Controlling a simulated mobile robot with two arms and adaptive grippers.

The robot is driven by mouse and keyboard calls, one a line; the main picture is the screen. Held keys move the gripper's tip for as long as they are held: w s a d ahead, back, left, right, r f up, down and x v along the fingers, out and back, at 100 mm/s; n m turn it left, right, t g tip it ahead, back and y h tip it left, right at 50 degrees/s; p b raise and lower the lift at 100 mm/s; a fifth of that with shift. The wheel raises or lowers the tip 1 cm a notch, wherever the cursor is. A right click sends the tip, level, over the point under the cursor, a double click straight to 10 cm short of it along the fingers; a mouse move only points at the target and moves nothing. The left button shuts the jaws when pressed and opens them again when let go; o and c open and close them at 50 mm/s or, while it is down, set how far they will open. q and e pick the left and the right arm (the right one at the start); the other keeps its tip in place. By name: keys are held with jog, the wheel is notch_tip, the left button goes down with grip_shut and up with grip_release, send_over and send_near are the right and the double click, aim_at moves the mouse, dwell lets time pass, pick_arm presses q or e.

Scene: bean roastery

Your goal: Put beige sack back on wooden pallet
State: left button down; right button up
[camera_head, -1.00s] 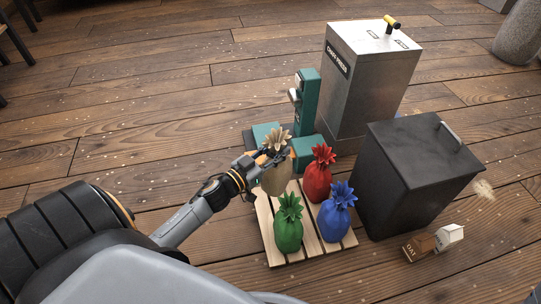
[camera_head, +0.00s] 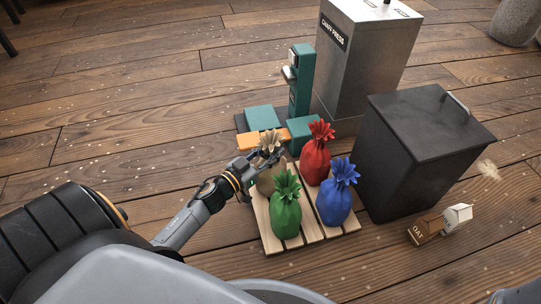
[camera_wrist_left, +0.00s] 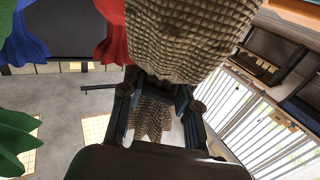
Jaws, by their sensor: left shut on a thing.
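The beige sack (camera_head: 266,182) is at the back left corner of the wooden pallet (camera_head: 311,228), partly hidden behind the green sack (camera_head: 286,212). My left gripper (camera_head: 262,158) is shut on the beige sack's neck, just under its ruffled top. In the left wrist view the beige sack's woven body (camera_wrist_left: 190,35) fills the top middle, and its ruffled top shows between the fingers (camera_wrist_left: 155,110). Whether the sack's bottom touches the pallet cannot be told. The red sack (camera_head: 315,163) and blue sack (camera_head: 334,203) stand on the pallet. My right gripper is not in view.
A teal machine with an orange bar (camera_head: 262,141) stands close behind the pallet. A grey chaff press (camera_head: 365,60) is at the back. Floor at the left is clear.

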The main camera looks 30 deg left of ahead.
pick_arm(q)
jog(key=shift+r, duration=0.3)
jog(key=shift+f, duration=0.15)
jog(key=c, duration=1)
grip_release()
jog(key=shift+f, duration=0.15)
